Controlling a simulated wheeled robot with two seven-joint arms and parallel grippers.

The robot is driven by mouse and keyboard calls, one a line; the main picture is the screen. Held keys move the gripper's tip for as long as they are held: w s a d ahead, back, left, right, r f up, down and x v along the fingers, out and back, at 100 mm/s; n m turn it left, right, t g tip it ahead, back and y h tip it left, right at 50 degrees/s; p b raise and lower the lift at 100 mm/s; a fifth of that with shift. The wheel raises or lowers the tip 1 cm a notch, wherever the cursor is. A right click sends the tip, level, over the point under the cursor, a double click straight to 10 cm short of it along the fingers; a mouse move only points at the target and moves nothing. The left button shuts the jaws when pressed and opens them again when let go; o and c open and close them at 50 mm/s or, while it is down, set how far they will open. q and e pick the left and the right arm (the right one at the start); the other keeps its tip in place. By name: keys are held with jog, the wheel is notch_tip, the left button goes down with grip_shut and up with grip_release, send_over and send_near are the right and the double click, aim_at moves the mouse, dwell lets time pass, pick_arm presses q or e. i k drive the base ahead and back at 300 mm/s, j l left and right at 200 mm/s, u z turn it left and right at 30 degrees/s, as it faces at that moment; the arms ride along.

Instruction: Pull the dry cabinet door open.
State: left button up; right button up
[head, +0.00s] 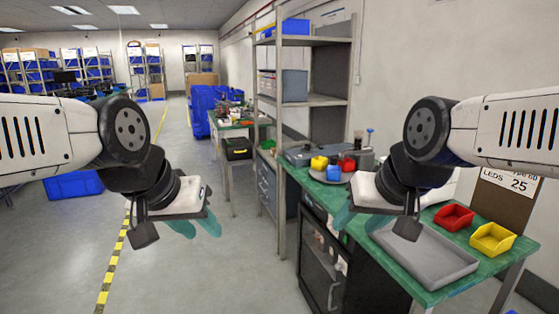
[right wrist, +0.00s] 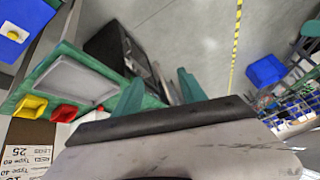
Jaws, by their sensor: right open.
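The dry cabinet (head: 352,272) is a black box under the green bench, with a framed glass door (head: 318,262) that looks shut. A pale upright handle (head: 333,296) is on the door's right side. The cabinet also shows in the right wrist view (right wrist: 112,45), beyond the fingers. My right gripper (head: 360,218) is open and empty, its teal fingers apart in the right wrist view (right wrist: 160,92). It is above the cabinet in the head picture and apart from the handle. My left gripper (head: 196,226) hangs over the aisle at the left, fingers apart, holding nothing visible.
The green bench (head: 444,288) carries a grey tray (head: 425,256), red (head: 454,217) and yellow (head: 492,239) bins and small equipment. A metal shelf rack (head: 281,150) stands left of the cabinet. The floor (head: 225,285) before the door is clear.

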aim_at(341, 285)
jog(key=i+j+z, duration=0.1)
jog(key=i+j, duration=0.65)
